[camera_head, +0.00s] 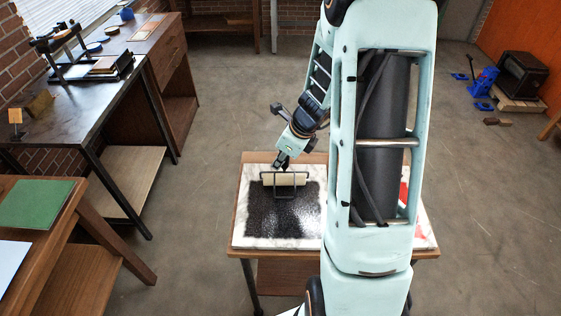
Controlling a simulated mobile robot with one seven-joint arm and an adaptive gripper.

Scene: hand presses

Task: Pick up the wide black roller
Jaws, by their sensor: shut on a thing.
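The wide roller (285,179) lies at the back edge of a black ink patch (262,207) on a pale marble slab (242,232). Its cylinder looks cream rather than black, and it has a dark wire frame toward the front. My gripper (281,167) points down at the roller's back side and is shut on the roller. The fingertips are small and dark here, so the exact grip point is unclear. I cannot tell if the roller touches the slab.
A wooden table bears the slab. A red patch (404,195) at its right is partly hidden by my arm. At left are a dark workbench (62,112) with a press (84,62) and a nearer table with a green sheet (34,204). Blue tools (484,82) stand on the floor at right.

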